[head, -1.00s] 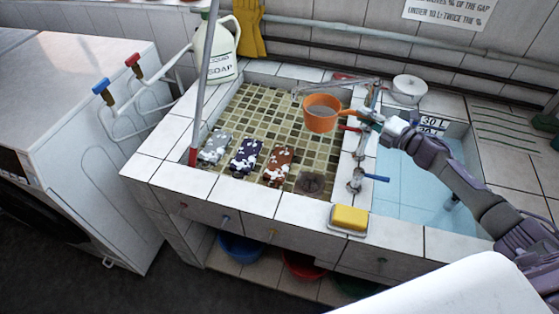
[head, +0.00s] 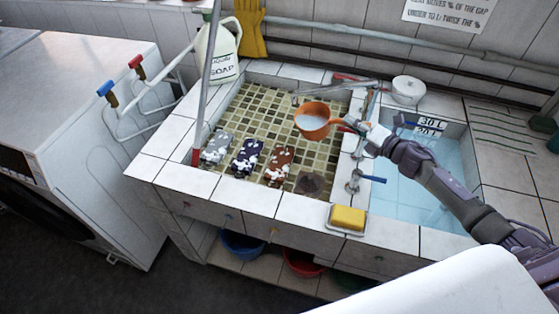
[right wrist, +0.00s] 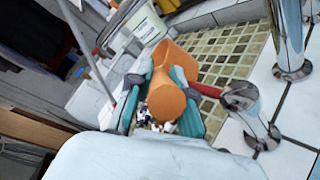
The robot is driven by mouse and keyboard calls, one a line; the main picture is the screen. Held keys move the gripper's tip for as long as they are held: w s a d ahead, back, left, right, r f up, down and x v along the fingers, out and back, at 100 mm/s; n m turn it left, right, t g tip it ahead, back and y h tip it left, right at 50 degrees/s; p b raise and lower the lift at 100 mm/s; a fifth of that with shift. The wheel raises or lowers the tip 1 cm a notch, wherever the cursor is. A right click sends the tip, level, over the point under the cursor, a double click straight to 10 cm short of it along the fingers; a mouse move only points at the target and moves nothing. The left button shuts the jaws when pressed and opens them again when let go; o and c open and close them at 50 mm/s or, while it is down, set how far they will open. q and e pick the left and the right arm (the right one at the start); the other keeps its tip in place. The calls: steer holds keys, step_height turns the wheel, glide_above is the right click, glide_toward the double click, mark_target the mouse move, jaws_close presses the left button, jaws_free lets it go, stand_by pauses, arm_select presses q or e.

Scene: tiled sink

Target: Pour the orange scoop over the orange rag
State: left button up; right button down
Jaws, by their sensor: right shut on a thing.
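The orange scoop (head: 314,134) is held above the tiled sink basin, tilted, with pale liquid showing in its cup. My right gripper (head: 354,124) is shut on its handle at the right. In the right wrist view the teal fingers (right wrist: 162,98) are on either side of the orange scoop (right wrist: 178,62). The orange rag (head: 279,166), rust-coloured with white foam patches, lies flat on the basin floor, below and left of the scoop in the picture. No stream from the scoop shows. My left gripper is not in view.
A grey rag (head: 216,148) and a blue rag (head: 247,157) lie left of the orange rag. Taps (head: 355,180) stand on the divider beside a water-filled basin (head: 405,190). A yellow sponge (head: 348,218) sits on the front ledge. A soap jug (head: 222,62) stands at the back left.

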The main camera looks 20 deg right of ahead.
steer(key=shift+a, duration=0.3)
steer(key=shift+s+a+f+n+h+b, duration=0.2)
steer(key=shift+a+f+n, duration=0.35)
steer(key=shift+a+f, duration=0.25)
steer(key=shift+s+a+f+n+h+b, duration=0.1)
steer(key=shift+s+a+f+n, duration=0.05)
steer(key=shift+a+f+n, duration=0.5)
steer(key=shift+s+a+n+h+p, duration=0.15)
steer(key=shift+a+n+p, duration=0.1)
steer(key=shift+a, duration=0.35)
steer(key=shift+s+a+n+h+p, duration=0.15)
steer(key=shift+a+n+p, duration=0.1)
steer(key=shift+a, duration=0.3)
steer(key=shift+s+a+f+n+h+b, duration=0.1)
steer(key=shift+a+f+n+h+b, duration=0.25)
steer(key=shift+a+f+n, duration=0.5)
steer(key=shift+s+a+f+n, duration=0.1)
steer(key=shift+a+f+n, duration=0.15)
steer(key=shift+a, duration=0.25)
steer(key=shift+s+a+f+n, duration=0.1)
steer(key=shift+a+n, duration=0.2)
steer(key=shift+a, duration=0.15)
steer(key=shift+s+a+f+n+h, duration=0.1)
steer(key=shift+a+f+n+h, duration=0.1)
steer(key=shift+a+n, duration=0.2)
steer(key=shift+s+a+f+n+h, duration=0.1)
steer(key=shift+a+f+n+h, duration=0.15)
steer(key=shift+a, duration=0.25)
stand_by(0.3)
